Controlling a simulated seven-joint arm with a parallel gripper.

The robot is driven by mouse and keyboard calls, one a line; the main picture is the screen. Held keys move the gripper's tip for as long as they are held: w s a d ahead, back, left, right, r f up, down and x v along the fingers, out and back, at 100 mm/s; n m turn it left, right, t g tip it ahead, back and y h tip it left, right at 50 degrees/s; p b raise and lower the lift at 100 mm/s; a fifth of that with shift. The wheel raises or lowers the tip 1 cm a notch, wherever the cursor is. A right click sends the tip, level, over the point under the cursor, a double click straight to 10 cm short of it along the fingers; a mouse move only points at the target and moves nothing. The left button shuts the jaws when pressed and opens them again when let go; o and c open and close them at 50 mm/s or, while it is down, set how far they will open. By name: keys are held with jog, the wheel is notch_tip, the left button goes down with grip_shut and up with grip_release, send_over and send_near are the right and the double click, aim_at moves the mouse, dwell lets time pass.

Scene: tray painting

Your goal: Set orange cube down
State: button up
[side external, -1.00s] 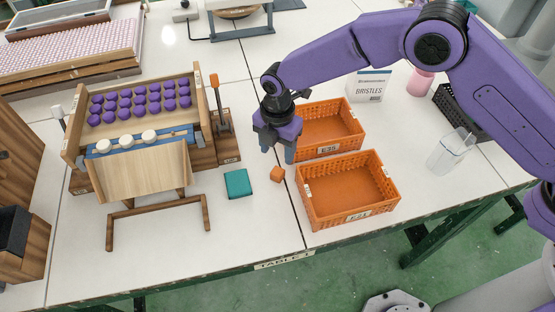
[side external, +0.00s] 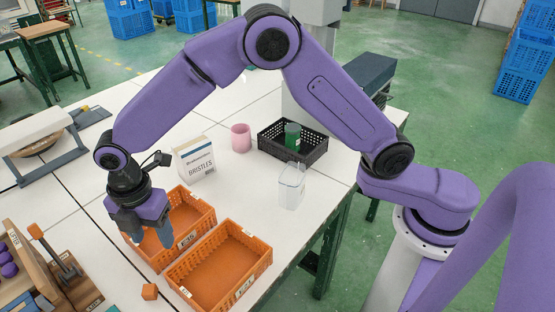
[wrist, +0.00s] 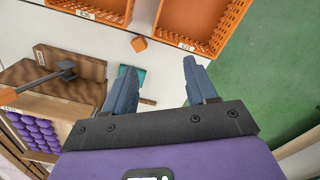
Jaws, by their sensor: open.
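The orange cube (side external: 149,291) rests on the white table beside the near corner of the front orange bin. It also shows in the wrist view (wrist: 139,44), beyond my fingertips and apart from them. My gripper (side external: 151,240) is open and empty, pointing down above the table near the two orange bins. In the wrist view its fingers (wrist: 157,74) are spread with nothing between them. Nothing of the cube is hidden.
The front orange bin (side external: 262,251) and the rear orange bin (side external: 208,205) look empty. A bristles box (side external: 195,161), pink cup (side external: 241,138), clear container (side external: 291,186) and black basket (side external: 318,150) stand behind. A teal block (wrist: 137,84) and wooden rack (wrist: 60,110) lie nearby.

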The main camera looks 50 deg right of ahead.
jog(key=s+d+r+m, duration=0.2)
jog(key=s+d+m, duration=0.1)
jog(key=s+d, duration=0.5)
jog(key=s+d+r+m, duration=0.3)
jog(key=s+d, duration=0.6)
jog(key=d, duration=0.3)
jog(key=s+d+r+m, duration=0.3)
jog(key=s+d+m, duration=0.2)
jog(key=s+d, duration=0.3)
jog(key=d, duration=0.3)
jog(key=shift+s+r, duration=0.25)
